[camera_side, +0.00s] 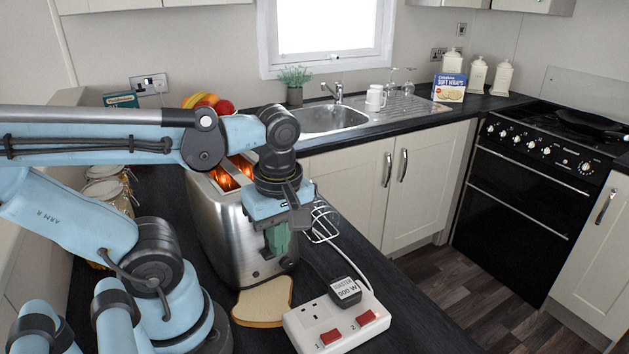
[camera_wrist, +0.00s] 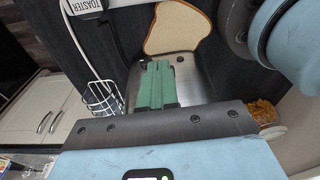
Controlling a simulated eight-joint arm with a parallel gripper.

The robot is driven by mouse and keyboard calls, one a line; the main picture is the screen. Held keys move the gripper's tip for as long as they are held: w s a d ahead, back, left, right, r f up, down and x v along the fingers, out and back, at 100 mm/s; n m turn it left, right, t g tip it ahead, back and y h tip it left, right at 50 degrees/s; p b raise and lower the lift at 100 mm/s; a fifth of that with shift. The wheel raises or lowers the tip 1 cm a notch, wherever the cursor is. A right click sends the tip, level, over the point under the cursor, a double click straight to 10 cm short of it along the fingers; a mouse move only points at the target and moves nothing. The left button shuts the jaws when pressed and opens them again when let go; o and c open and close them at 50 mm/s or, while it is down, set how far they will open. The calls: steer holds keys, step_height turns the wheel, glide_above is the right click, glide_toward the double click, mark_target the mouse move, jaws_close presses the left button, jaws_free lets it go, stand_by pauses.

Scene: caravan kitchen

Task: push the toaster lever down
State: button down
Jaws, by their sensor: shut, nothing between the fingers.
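The toaster (camera_side: 218,232) is a brushed-metal box on the dark worktop, with its slots glowing orange. My gripper (camera_side: 278,254) points down at the toaster's right end, its green fingers shut and empty. In the wrist view my gripper (camera_wrist: 158,66) is in front of the toaster's metal end (camera_wrist: 190,75). The lever cannot be made out in either view; the fingers and wrist cover much of that end. I cannot tell whether the fingers touch the lever or how low it sits.
A bread slice (camera_side: 262,302) lies in front of the toaster. A white socket strip (camera_side: 336,322) with a plug labelled TOASTER (camera_side: 345,290) lies to its right. A wire rack (camera_side: 323,222) stands behind my gripper. Glass jars (camera_side: 108,188) stand to the left.

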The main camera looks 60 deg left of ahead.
stand_by(0.3)
step_height(320, 180, up, 12)
steer(key=d, duration=0.1)
steer(key=shift+d, duration=0.15)
stand_by(0.4)
steer(key=shift+w, duration=0.1)
